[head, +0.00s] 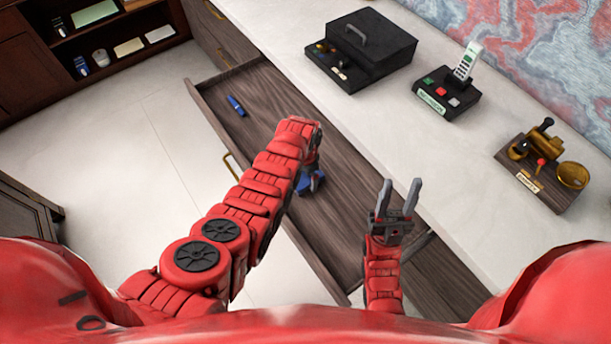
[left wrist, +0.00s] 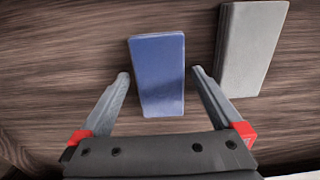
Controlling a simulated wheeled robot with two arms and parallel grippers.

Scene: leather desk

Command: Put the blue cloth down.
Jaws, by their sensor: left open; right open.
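The blue cloth (left wrist: 158,75), a folded flat rectangle, lies on the wooden floor of the open drawer (head: 345,235). In the head view only a little blue shows beneath my left gripper (head: 309,178), whose fingertips I cannot make out there. In the left wrist view my left gripper (left wrist: 160,82) is open, with one finger on each side of the cloth and gaps between. My right gripper (head: 401,188) is open and empty, fingers pointing up in the picture, near the drawer's right side.
A grey folded piece (left wrist: 250,48) lies right of the cloth. A small blue object (head: 236,106) lies at the drawer's far end. The desk top holds a black box (head: 362,48), a phone on its base (head: 450,90) and a wooden stand with brass parts (head: 543,167).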

